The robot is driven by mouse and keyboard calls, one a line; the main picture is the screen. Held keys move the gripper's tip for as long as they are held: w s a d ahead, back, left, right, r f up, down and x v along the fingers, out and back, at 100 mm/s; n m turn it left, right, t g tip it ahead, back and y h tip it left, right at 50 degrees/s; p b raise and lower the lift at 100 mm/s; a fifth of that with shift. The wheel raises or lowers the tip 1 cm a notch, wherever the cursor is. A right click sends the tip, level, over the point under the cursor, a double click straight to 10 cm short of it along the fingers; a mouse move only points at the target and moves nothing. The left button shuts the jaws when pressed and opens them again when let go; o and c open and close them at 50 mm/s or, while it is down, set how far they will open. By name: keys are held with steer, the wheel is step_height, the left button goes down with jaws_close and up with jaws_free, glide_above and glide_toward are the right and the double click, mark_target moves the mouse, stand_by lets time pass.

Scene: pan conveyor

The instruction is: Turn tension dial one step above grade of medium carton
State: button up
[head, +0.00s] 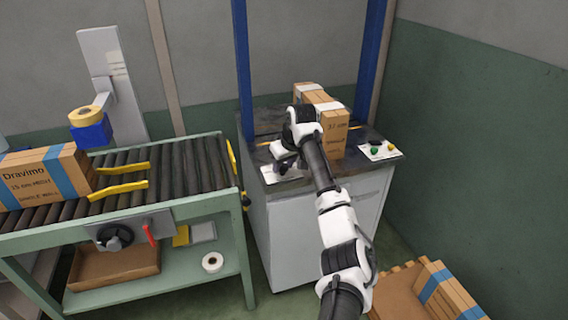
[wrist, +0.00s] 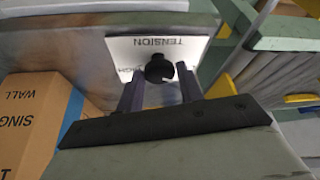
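The tension dial (wrist: 160,68) is a small black knob on a white plate (wrist: 125,46) marked TENSION, in the wrist view. My gripper (wrist: 160,78) is open, with one finger on each side of the knob in the picture. Gaps show beside the knob; I cannot tell how deep the fingers reach. In the head view my gripper (head: 284,162) is over the white plate (head: 283,175) at the bench's front left, and the arm hides the dial. A carton marked Dravimo (head: 40,178) with blue tape lies on the conveyor. Another carton (head: 333,135) stands on the bench. The dial's setting is unreadable.
A white plate with green and yellow buttons (head: 378,151) is at the bench's right. Blue posts (head: 243,70) rise from the bench (head: 310,235). The roller conveyor (head: 190,168) has a black handwheel (head: 114,237). A blue-taped carton (head: 445,292) is at lower right.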

steer(key=c, duration=0.5)
steer(key=shift+r+m+p, duration=0.1)
steer(key=shift+m+p, duration=0.2)
steer(key=shift+p, duration=0.1)
steer(key=shift+a+r+m+h+p, duration=0.15)
steer(key=shift+m+h+p, duration=0.25)
steer(key=shift+m+p, duration=0.5)
steer(key=m+h+p, duration=0.1)
steer(key=m+p, duration=0.2)
steer(key=shift+a+t+p, duration=0.15)
steer(key=shift+t+p, duration=0.2)
steer(key=shift+t, duration=0.05)
steer(key=m+h+p, duration=0.1)
steer(key=m+p, duration=0.2)
steer(key=m, duration=0.1)
steer(key=shift+a+h, duration=0.15)
steer(key=shift+h, duration=0.25)
steer(key=shift+f+m+h+p, duration=0.2)
steer(key=shift+m+h+p, duration=0.25)
steer(key=shift+m, duration=0.75)
